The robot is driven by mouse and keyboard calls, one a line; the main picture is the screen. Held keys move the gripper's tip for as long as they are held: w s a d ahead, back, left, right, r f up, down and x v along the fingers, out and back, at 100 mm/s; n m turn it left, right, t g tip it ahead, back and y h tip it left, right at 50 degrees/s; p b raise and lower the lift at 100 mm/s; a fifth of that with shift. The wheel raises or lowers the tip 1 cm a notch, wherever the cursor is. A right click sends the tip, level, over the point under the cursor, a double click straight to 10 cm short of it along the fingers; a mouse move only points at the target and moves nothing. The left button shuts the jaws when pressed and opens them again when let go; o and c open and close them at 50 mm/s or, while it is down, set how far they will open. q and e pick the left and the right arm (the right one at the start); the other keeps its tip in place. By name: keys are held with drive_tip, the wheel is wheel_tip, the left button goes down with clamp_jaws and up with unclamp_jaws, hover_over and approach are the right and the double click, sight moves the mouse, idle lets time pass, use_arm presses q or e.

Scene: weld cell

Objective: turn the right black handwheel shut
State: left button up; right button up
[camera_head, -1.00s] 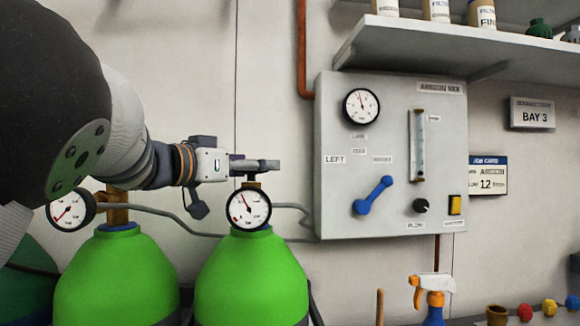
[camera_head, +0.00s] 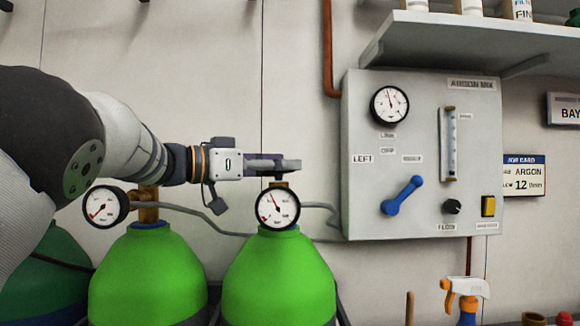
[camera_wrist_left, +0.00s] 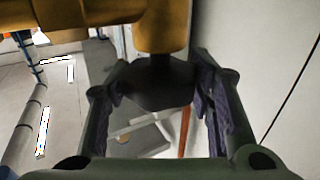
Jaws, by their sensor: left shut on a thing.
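Two green gas cylinders stand below my left arm, a left one (camera_head: 148,272) and a right one (camera_head: 279,275). The right cylinder has a brass valve with a round white gauge (camera_head: 277,207). My left gripper (camera_head: 284,164) is level above that gauge, at the top of the right valve. In the left wrist view the black handwheel (camera_wrist_left: 155,86) sits under the brass valve body (camera_wrist_left: 160,28), between the two purple-padded fingers. My left gripper is shut on this handwheel. In the head view the fingers largely hide the wheel. My right gripper is not in view.
A grey gas panel (camera_head: 365,215) with gauge, blue lever (camera_head: 403,195) and flow tube is on the wall at right. A shelf (camera_head: 460,38) juts out above it. Grey hoses (camera_head: 185,212) run behind the valves. A spray bottle (camera_head: 466,298) stands lower right.

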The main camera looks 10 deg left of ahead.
use_arm(q)
drive_tip(key=shift+w+f+m+g+h+b, duration=0.1)
drive_tip(key=shift+f+m+g+h+b, duration=0.1)
drive_tip(key=shift+m+g+h, duration=0.25)
drive_tip(key=shift+w+f+m+g+h+b, duration=0.1)
drive_tip(key=shift+m+g+h+b, duration=0.1)
drive_tip(key=shift+m+g+h, duration=0.25)
drive_tip(key=shift+s+r+m+g+h, duration=0.15)
drive_tip(key=shift+m+g+h, duration=0.2)
drive_tip(key=shift+g, duration=0.45)
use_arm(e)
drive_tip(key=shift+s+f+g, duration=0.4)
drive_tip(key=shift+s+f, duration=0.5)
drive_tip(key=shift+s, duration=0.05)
use_arm(q)
drive_tip(key=o, duration=1.2)
drive_tip(key=shift+r, duration=0.1)
